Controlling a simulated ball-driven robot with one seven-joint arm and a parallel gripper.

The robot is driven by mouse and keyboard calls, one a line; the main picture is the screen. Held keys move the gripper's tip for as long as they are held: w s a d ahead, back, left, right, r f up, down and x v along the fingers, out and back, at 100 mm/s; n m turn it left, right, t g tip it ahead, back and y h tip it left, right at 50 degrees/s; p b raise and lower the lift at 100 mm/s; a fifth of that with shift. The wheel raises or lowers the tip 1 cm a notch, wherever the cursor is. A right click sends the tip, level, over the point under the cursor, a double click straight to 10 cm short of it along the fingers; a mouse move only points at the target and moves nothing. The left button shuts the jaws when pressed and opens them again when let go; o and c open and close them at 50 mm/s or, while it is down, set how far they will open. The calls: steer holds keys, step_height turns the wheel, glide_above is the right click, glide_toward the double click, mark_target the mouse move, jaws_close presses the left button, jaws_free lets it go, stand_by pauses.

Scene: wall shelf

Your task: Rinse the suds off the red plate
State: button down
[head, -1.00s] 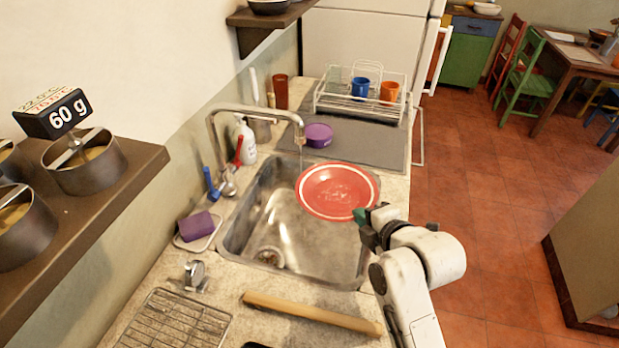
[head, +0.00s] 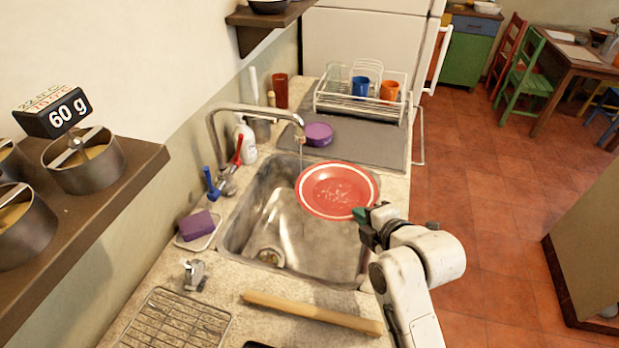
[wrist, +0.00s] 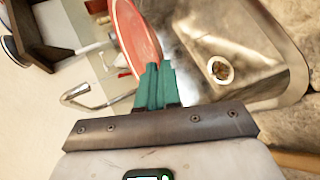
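The red plate (head: 335,191) with a pale ring near its rim is held over the right side of the steel sink (head: 240,208). Whitish specks, which look like suds, lie on its middle. My gripper (head: 366,216) has green fingers shut on the plate's near right edge. In the wrist view the plate (wrist: 135,32) shows edge-on at the fingertips (wrist: 153,70). The faucet (head: 302,134) arches over the sink, and a thin stream falls from its spout near the plate's far left rim. I cannot tell for sure whether the stream touches the plate.
A purple sponge (head: 196,225) sits on a dish left of the sink. A wooden rolling pin (head: 310,313) and a wire rack (head: 175,322) lie in front. A purple container (head: 318,134) and a dish rack (head: 360,103) with cups stand behind. The sink's left half is empty.

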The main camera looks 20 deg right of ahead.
steer(key=shift+r, duration=0.1)
steer(key=s+d+r+p, duration=0.2)
steer(key=s+r+p, duration=0.1)
steer(key=s+r, duration=0.1)
steer(key=shift+s+d, duration=0.15)
steer(key=shift+s, duration=0.05)
stand_by(0.4)
stand_by(0.6)
